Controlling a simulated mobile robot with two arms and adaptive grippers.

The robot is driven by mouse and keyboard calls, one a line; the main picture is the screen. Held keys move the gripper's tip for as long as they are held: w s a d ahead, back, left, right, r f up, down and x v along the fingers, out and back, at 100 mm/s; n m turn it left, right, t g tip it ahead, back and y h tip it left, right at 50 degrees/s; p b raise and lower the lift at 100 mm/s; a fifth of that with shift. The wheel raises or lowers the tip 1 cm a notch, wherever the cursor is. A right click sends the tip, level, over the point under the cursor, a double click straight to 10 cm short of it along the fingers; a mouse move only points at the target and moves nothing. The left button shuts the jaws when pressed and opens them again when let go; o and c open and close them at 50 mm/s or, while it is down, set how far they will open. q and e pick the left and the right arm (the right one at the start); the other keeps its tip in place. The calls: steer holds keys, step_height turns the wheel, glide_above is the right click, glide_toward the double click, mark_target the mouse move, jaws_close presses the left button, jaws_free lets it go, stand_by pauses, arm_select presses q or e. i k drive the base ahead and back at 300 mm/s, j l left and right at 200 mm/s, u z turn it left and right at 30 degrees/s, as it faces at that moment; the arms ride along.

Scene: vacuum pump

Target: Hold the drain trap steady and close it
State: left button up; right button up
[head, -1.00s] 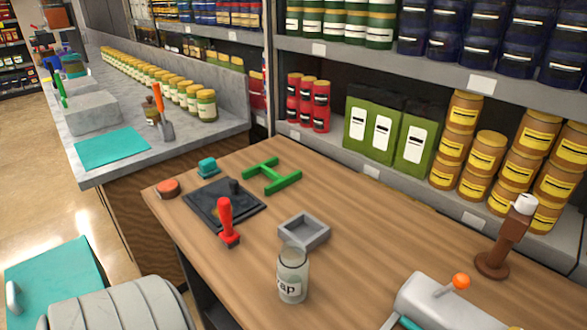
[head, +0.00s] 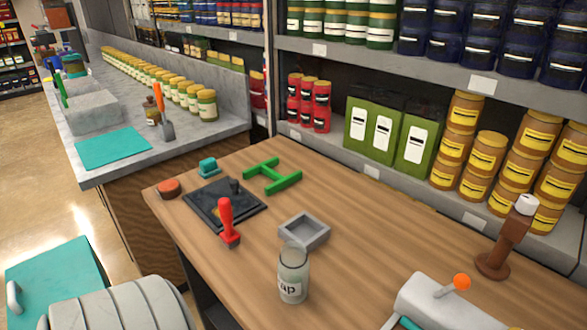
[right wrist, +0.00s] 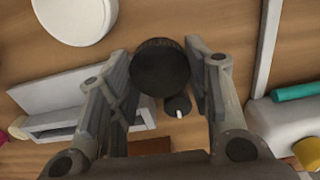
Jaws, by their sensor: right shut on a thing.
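A clear glass jar (head: 293,270), its label partly reading "ap", stands upright on the wooden table near the front edge in the head view. It appears to be the drain trap; I see no separate valve on it. My right gripper (right wrist: 162,85) is seen only in the right wrist view. Its two fingers are shut on a dark round knob-like thing (right wrist: 160,66) between them. A smaller dark piece with a white tip (right wrist: 178,106) sits just below it. I cannot tell how this dark thing joins the jar. My left gripper is not in view.
A grey square tray (head: 304,231), a red-handled tool (head: 227,220), a black plate (head: 205,207) and a green frame (head: 272,177) lie near the jar. A grey device with an orange ball lever (head: 461,281) and a brown post (head: 505,240) stand right. The table between is clear.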

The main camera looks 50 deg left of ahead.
mark_target(292, 263)
steer(key=k+l+u, duration=0.1)
steer(key=l+u, duration=0.25)
steer(key=u, duration=0.15)
steer(key=k+l+u, duration=0.1)
steer(key=l+u, duration=0.2)
steer(key=u, duration=0.15)
steer(key=k+l+u, duration=0.2)
steer(key=u, duration=0.3)
steer(key=k+l+u, duration=0.2)
steer(key=u, duration=0.3)
